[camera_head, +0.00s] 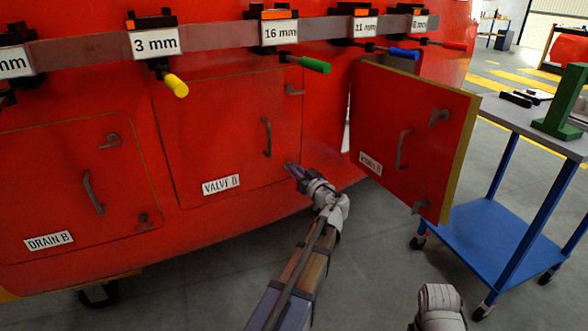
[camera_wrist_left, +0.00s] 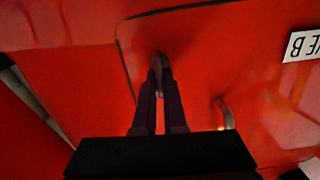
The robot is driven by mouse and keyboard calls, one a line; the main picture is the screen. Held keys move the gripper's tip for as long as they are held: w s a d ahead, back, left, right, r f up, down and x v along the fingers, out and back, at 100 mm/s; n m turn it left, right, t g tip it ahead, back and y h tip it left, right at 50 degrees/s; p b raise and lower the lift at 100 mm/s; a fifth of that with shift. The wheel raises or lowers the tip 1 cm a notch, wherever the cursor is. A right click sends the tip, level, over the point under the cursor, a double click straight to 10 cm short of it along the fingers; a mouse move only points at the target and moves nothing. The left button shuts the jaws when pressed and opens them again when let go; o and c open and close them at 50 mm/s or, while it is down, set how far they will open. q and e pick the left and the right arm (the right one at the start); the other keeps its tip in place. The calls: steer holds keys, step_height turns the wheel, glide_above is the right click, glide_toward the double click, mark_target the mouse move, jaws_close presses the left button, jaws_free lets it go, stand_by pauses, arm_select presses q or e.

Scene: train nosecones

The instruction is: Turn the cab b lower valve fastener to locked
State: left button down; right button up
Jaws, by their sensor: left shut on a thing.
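The red VALVE B door (camera_head: 225,130) stands flush in the red cab wall, with its label (camera_head: 221,186) low and a grey handle (camera_head: 266,137) at its right side. My left gripper (camera_head: 291,168) is at the door's lower right corner, shut on the lower valve fastener. In the left wrist view the fingers (camera_wrist_left: 160,68) close around the small dark fastener (camera_wrist_left: 158,60) near the panel's edge seam. The fingers mostly hide it, so its turn angle cannot be told. The upper fastener (camera_head: 292,89) shows above. My right gripper's fingers are out of view.
An open red door (camera_head: 412,140) stands out just right of my left gripper. The DRAIN B door (camera_head: 75,190) is at left. Tools with coloured handles hang from a rail (camera_head: 215,35) above. A blue cart (camera_head: 500,235) stands at right.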

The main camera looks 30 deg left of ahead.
arm_select(q)
steer(key=shift+w+d+f+m+b, duration=0.1)
steer(key=shift+w+f+m+b, duration=0.1)
steer(key=shift+m, duration=2.65)
steer(key=shift+w+d+f+m+b, duration=0.1)
steer(key=shift+w+f+m+b, duration=0.1)
steer(key=shift+m, duration=2.6)
steer(key=shift+w+d+f+m+b, duration=0.1)
steer(key=shift+f+m+b, duration=0.1)
steer(key=shift+m, duration=2.65)
steer(key=c, duration=1)
jaws_free()
steer(key=shift+d, duration=0.1)
steer(key=shift+v, duration=3.85)
steer(key=shift+s, duration=0.1)
